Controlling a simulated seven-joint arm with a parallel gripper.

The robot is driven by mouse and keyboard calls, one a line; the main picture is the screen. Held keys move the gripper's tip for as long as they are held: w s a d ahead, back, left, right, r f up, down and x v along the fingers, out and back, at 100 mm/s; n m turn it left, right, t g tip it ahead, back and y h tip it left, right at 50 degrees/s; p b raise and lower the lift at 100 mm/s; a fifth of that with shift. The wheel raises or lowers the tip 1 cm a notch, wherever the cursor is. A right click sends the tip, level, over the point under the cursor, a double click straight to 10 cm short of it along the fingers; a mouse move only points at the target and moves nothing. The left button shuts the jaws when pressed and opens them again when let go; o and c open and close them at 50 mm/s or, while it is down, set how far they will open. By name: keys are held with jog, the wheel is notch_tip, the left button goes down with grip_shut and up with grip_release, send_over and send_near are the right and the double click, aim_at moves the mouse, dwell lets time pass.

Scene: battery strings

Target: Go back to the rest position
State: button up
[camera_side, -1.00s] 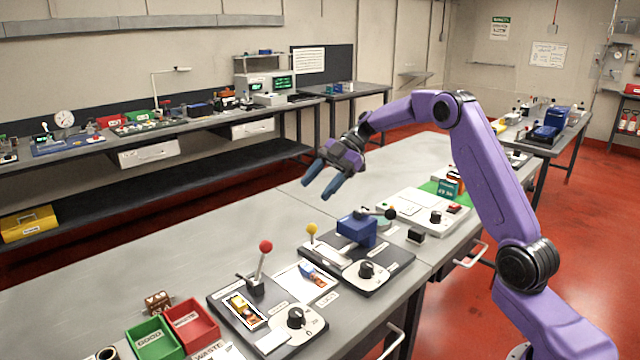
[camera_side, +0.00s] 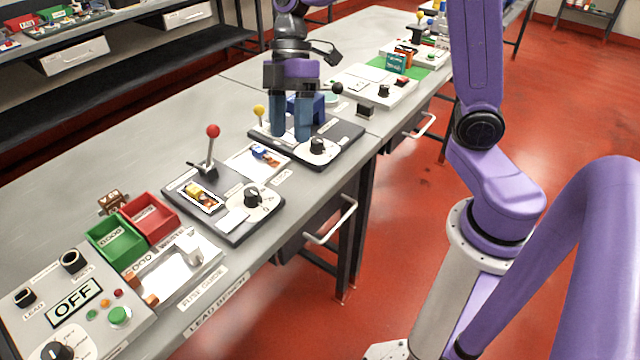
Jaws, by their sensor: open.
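My gripper (camera_side: 291,134) points straight down with its two blue fingers apart and nothing seen between them. It is over or in front of the dark station with the blue block (camera_side: 318,108), a black-knobbed lever (camera_side: 337,88) and a yellow-knobbed lever (camera_side: 259,110). The fingers hide part of that station. I cannot tell whether the fingertips touch it.
A red-knobbed lever (camera_side: 212,131) stands upright on the nearer black station (camera_side: 238,235). Green (camera_side: 113,252) and red (camera_side: 150,228) bins and an OFF panel (camera_side: 75,298) are at the left front.

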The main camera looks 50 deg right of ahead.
jog(key=s+d+f+m+t+h, duration=0.1)
jog(key=s+d+f+h, duration=0.1)
jog(key=s, duration=0.8)
jog(key=s+d+f+m+t+h, duration=0.2)
jog(key=s+d, duration=0.1)
jog(key=s, duration=0.7)
jog(key=shift+d, duration=0.15)
